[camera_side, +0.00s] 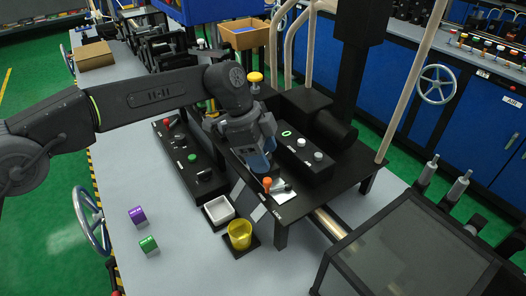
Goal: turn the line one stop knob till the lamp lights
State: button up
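My gripper (262,160) points down over the black machine deck, between two black control boxes. Its fingertips are small and partly blend with bluish parts below, so I cannot see their gap. The left control box (184,150) carries a red knob (166,122), a green button (192,157) and a black knob (204,175). The right control box (310,165) carries a green ring mark (286,134) and two pale round knobs (301,142). The labels are too small to read, so I cannot tell which is the line one stop knob or which part is the lamp.
An orange-topped post (267,184) stands just below my gripper. A white tray (219,211) and a yellow cup (240,235) sit in front. A purple block (137,215) and a green block (148,245) lie on the otherwise clear grey tabletop. A dark-screened panel (415,250) fills the lower right.

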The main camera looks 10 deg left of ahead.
jog(key=v, duration=1.3)
jog(key=shift+r, duration=0.35)
jog(key=shift+a+r, duration=0.1)
jog(key=shift+a, duration=0.05)
jog(key=s+a+r+n+t+y, duration=0.15)
jog(key=s+a+r+n, duration=0.3)
jog(key=a, duration=0.45)
jog(key=s+a+r+n+t, duration=0.2)
jog(key=s+a+r+n, duration=0.25)
jog(key=a, duration=0.45)
jog(key=s+a+f+n+t+y, duration=0.1)
jog(key=s+a+f+n, duration=0.3)
jog(key=s, duration=0.6)
jog(key=s+a+f+n+t+y, duration=0.1)
jog(key=s+a+f+n+y, duration=0.1)
jog(key=s+a+f+n, duration=0.3)
jog(key=s+a+f, duration=0.3)
jog(key=s, duration=0.3)
jog(key=shift+s+n, duration=0.3)
